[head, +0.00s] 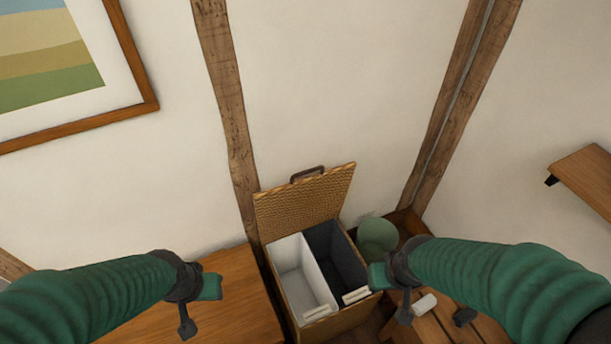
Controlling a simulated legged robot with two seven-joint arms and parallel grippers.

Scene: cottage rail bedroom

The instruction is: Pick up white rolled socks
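A small white roll (425,304), which looks like the white rolled socks, lies on a slatted wooden surface (446,331) at the lower right. My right gripper (435,316) is over this surface, with its two dark fingertips apart on either side of the roll in the picture. It looks open, and I cannot tell whether it touches the roll. My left gripper (187,328) hangs over the wooden top at the lower left. Only one dark fingertip shows clearly there, and I see nothing held.
An open wicker hamper (304,205) stands between my arms, its lid raised, with a white and a dark compartment. A round green object (377,235) is behind it on the right. A wooden top (241,288) is at left. A wall shelf (588,178) juts out at right.

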